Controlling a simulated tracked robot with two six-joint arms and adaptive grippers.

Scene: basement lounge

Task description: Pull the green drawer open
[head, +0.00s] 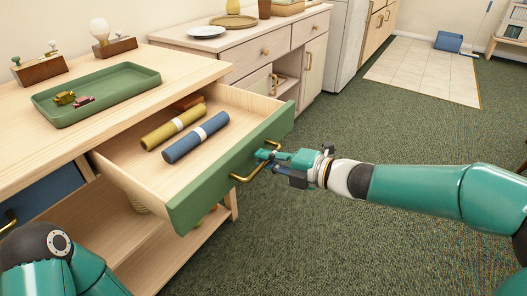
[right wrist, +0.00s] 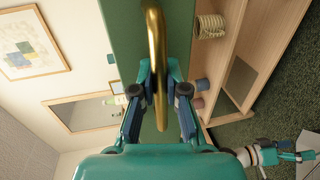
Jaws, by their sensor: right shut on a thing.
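The green drawer (head: 219,182) stands pulled well out of the wooden cabinet, with its inside showing. Its brass handle (head: 243,177) is on the green front; in the right wrist view the handle (right wrist: 156,50) runs between my fingers. My right gripper (head: 270,156) is shut on this handle, with a finger on each side of the bar. A yellow roll (head: 160,135) and a blue roll (head: 185,147), each with a white band, lie in the drawer beside a red-brown item (head: 188,102). My left gripper (right wrist: 303,156) shows small at the right wrist view's edge; its fingers are unclear.
A green tray (head: 125,85) with small figures sits on the cabinet top. A blue drawer front (head: 45,195) is at the left. Open shelves (head: 165,258) lie below the green drawer. The green carpet (head: 330,235) before the drawer is clear.

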